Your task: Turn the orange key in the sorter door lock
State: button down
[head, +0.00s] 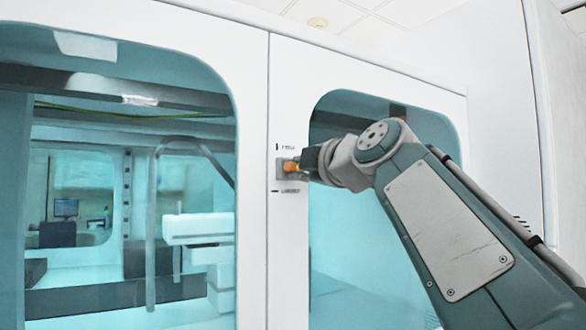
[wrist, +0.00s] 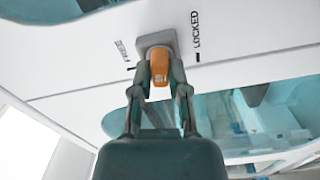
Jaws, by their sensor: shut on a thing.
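The orange key (head: 291,167) sits in the grey lock (head: 279,169) on the white door frame between two windows. In the wrist view the orange key (wrist: 160,70) stands out from the square grey lock (wrist: 157,41). My gripper (wrist: 160,80) has one finger on each side of the key and is shut on it. In the head view my gripper (head: 308,165) reaches the lock from the right and partly hides the key.
The white sorter front (head: 255,120) has a large tinted window (head: 130,200) on the left and another (head: 340,240) on the right, behind my arm. Equipment shows through the left window. A white wall (head: 500,110) stands at the right.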

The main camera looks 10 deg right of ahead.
jog(key=shift+n, duration=0.3)
jog(key=shift+n, duration=0.3)
jog(key=c, duration=0.5)
grip_release()
jog(key=shift+n, duration=0.3)
jog(key=shift+c, duration=0.2)
jog(key=v, duration=1.2)
notch_tip(320, 180, down, 25)
jog(key=s+a+m+g+h, duration=0.25)
jog(key=m+g, duration=0.35)
jog(key=m, duration=0.6)
jog(key=s+f+m+g+h, duration=0.1)
jog(key=s+f+m, duration=0.3)
jog(key=f, duration=0.8)
jog(key=s+f+m+g+h, duration=0.2)
jog(key=s+f+m+g, duration=0.2)
jog(key=f, duration=0.8)
jog(key=s+m, duration=0.1)
jog(key=s, duration=0.1)
jog(key=shift+s+f+g, duration=0.25)
jog(key=shift+s+g, duration=0.05)
jog(key=shift+s, duration=0.1)
